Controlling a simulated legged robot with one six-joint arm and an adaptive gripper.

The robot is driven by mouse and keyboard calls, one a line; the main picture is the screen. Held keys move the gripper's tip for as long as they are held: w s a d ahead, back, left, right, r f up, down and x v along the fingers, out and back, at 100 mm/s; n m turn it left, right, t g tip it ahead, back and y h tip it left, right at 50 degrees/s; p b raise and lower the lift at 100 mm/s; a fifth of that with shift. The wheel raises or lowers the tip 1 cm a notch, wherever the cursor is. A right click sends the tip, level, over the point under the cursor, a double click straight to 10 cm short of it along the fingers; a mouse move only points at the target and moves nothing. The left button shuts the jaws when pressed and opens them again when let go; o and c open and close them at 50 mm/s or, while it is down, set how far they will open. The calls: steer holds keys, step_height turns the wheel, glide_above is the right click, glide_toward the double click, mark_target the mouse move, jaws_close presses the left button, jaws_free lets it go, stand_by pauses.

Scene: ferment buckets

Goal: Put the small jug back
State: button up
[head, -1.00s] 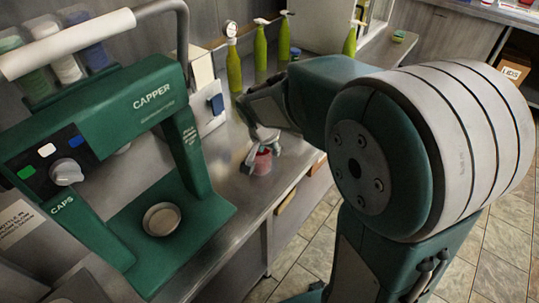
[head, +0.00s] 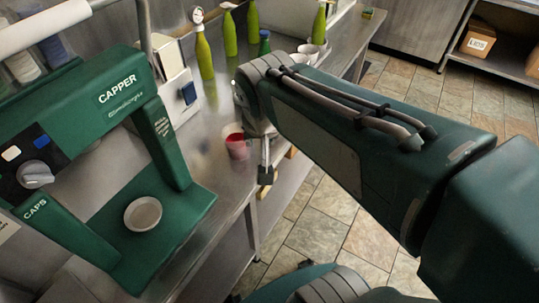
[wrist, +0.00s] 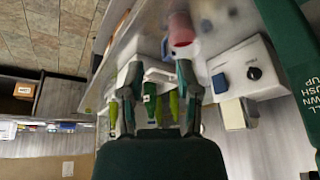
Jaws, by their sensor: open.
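The small jug (head: 237,145), clear with red at its top, stands upright on the steel counter (head: 203,158) to the right of the green capper. In the wrist view it shows as a pinkish cup (wrist: 181,32) at the top, just beyond the right fingertip. My gripper (head: 262,165) is at the right side of the jug, near the counter's front edge. In the wrist view my gripper (wrist: 156,72) has its fingers spread with nothing held between them. I cannot tell whether a finger touches the jug.
The green capper (head: 118,93) with a small bowl (head: 143,214) on its base stands left. A white box with a blue switch (head: 178,90) stands behind the jug. Several green bottles (head: 205,55) line the back, with white bowls (head: 308,55) on the right.

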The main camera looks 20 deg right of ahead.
steer(key=s+n+t+y, duration=0.1)
steer(key=s+n, duration=0.2)
steer(key=s, duration=0.4)
steer(key=shift+s+a+n, duration=0.25)
steer(key=shift+s+n, duration=0.05)
steer(key=shift+s, duration=0.1)
stand_by(0.8)
